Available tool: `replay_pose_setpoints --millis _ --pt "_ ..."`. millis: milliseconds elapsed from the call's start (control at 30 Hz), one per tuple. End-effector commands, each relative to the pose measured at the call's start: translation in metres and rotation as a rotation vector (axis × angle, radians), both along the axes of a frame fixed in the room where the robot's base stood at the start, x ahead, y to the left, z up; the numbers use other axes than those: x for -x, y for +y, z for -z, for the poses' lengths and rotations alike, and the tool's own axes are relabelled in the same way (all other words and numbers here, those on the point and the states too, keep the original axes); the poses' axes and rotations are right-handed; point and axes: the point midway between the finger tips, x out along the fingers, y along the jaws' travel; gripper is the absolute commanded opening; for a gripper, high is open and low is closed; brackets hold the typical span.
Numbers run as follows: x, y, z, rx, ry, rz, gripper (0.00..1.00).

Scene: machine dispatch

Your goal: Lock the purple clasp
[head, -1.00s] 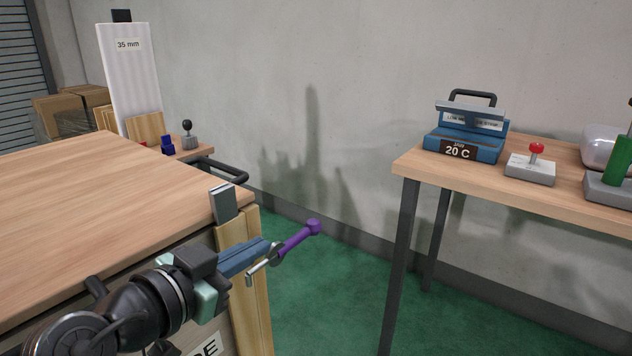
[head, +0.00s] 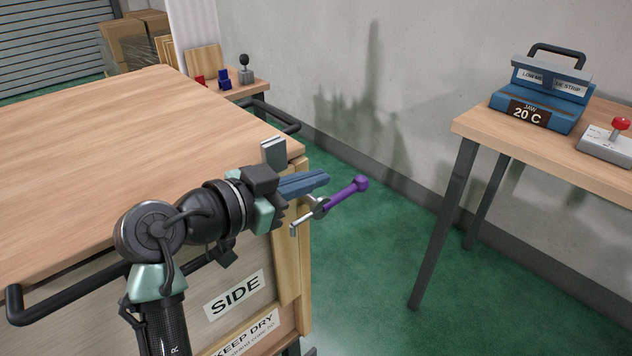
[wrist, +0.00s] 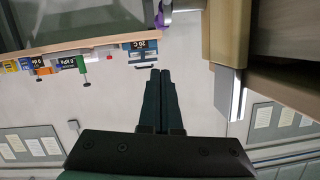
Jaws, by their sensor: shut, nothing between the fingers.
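The purple clasp (head: 344,194) is at the near right corner of a wooden crate. Its purple handle with a round knob sticks out to the right, and its steel hooked rod (head: 299,226) points to the lower left. In the wrist view a small purple part (wrist: 165,14) shows at the top edge. My gripper (head: 325,178) is shut and empty, its blue-grey fingers together just above and behind the handle in the head view. A gap to the handle cannot be judged. The fingers also show in the wrist view (wrist: 160,73). They hide part of the clasp's mount.
The crate's wooden top (head: 130,150) has a steel bracket (head: 274,152) at its corner and black bars (head: 270,115) along its sides. A table (head: 540,150) with a blue machine (head: 542,100) stands right. Green floor between them is clear.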

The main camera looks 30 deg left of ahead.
Motion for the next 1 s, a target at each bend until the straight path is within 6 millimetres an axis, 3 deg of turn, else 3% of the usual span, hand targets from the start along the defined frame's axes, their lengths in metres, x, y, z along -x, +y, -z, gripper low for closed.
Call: replay_pose_setpoints --millis 367,600,1000 --pt "-0.075 -0.025 0.019 -0.001 0.002 0.004 0.00" --pt "-0.076 -0.017 0.052 0.001 0.001 0.000 0.00" --pt "-0.076 -0.016 0.058 0.000 0.000 0.000 0.00"
